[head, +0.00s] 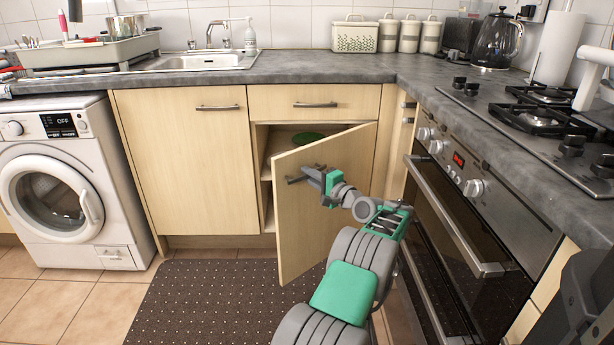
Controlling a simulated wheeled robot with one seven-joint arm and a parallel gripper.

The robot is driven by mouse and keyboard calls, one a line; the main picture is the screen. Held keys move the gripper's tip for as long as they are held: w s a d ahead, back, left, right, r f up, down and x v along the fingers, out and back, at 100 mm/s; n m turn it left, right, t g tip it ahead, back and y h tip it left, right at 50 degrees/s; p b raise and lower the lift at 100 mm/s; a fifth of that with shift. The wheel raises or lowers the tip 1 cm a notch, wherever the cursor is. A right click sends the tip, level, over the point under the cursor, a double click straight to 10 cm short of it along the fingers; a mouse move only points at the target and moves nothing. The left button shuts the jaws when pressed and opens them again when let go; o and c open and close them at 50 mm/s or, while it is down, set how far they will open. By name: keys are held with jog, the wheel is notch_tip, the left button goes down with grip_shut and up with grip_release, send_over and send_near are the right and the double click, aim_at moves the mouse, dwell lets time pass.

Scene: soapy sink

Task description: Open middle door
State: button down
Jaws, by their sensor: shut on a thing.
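The middle door (330,226) is a light wood cabinet door below a drawer. It stands partly open, swung out toward me with its left edge away from the cabinet. My gripper (306,178) is at the upper left of this door, shut on its grey bar handle (294,181). Behind the door, the open cabinet (265,165) shows shelves and a green item (309,137) on the upper one. The door and my gripper hide much of the inside.
A closed wood door (187,160) is left of the opening, and a drawer (310,103) is above it. An oven (455,240) with a long handle stands close on the right. A washing machine (60,180) stands at the left. A dark dotted mat (205,300) covers the floor in front.

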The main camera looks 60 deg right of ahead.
jog(key=shift+s+d, duration=0.15)
jog(key=shift+d, duration=0.05)
jog(key=c, duration=1.6)
grip_release()
jog(key=shift+o, duration=1)
jog(key=shift+w+a, duration=0.1)
jog(key=shift+w, duration=0.15)
jog(key=p+v, duration=0.2)
jog(key=v, duration=0.6)
jog(key=shift+p, duration=0.35)
jog(key=shift+w, duration=0.1)
